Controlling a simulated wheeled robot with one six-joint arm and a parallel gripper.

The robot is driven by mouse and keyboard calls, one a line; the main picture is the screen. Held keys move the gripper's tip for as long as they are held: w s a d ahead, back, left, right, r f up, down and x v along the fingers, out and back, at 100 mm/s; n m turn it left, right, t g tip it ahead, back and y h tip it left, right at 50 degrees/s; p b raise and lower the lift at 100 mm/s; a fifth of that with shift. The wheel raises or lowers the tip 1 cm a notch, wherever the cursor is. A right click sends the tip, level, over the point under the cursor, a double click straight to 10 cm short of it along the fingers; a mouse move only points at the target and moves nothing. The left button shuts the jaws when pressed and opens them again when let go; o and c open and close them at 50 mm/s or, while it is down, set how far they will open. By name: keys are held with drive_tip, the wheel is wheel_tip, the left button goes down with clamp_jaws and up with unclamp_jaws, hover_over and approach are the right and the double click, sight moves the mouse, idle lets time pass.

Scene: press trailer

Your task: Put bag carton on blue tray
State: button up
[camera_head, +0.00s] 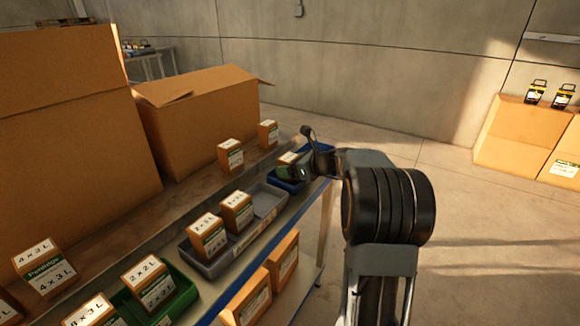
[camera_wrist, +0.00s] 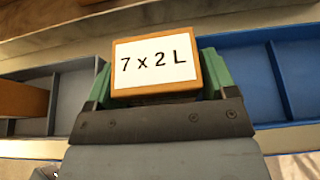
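A brown carton (camera_wrist: 157,72) with a white "7 x 2 L" label sits between the green-padded fingers of my gripper (camera_wrist: 160,88) in the wrist view. The fingers look closed against its two sides. In the head view my gripper (camera_head: 298,170) is over the blue tray (camera_head: 318,152) at the far end of the table, with the carton (camera_head: 288,157) partly hidden by it. The blue tray also shows to the right of the carton in the wrist view (camera_wrist: 300,75), and its visible compartments are empty. Whether the carton touches anything below is hidden.
A grey tray (camera_head: 270,200) with two cartons and an empty end compartment adjoins the blue tray. A green tray (camera_head: 183,300) holds cartons at the near end. Two cartons (camera_head: 230,155) stand behind. Large open boxes (camera_head: 205,110) line the back left. Floor at right is clear.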

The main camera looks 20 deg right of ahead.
drive_tip(key=shift+o, duration=1.1)
